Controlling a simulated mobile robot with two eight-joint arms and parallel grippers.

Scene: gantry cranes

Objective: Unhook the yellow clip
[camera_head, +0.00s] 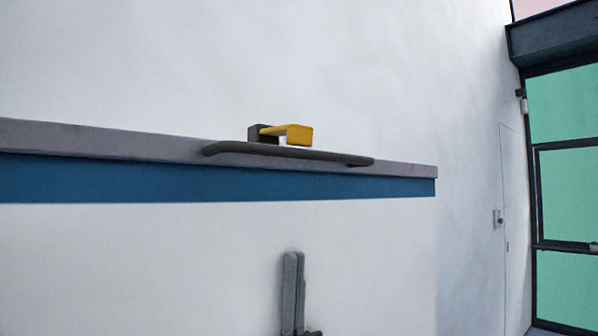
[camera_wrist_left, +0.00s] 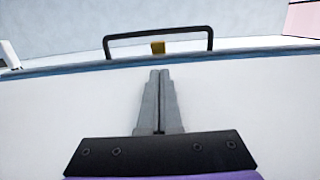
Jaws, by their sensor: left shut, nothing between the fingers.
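The yellow clip (camera_head: 298,133) sits on a dark block (camera_head: 256,133) at the top edge of a grey ledge in the head view, just behind a dark bar handle (camera_head: 290,152). The clip also shows in the left wrist view (camera_wrist_left: 158,48), framed by the handle (camera_wrist_left: 160,32). My left gripper (camera_head: 293,255) is below the ledge in the head view, fingers together, pointing up and empty. In the left wrist view its closed fingertips (camera_wrist_left: 160,72) lie just below the clip in the picture, apart from it. My right gripper is not in view.
The grey ledge (camera_head: 100,140) with a blue face (camera_head: 200,186) runs across the left and middle of the head view. A pale wall stands behind it. Dark-framed green windows (camera_head: 570,195) and a door outline are at the right.

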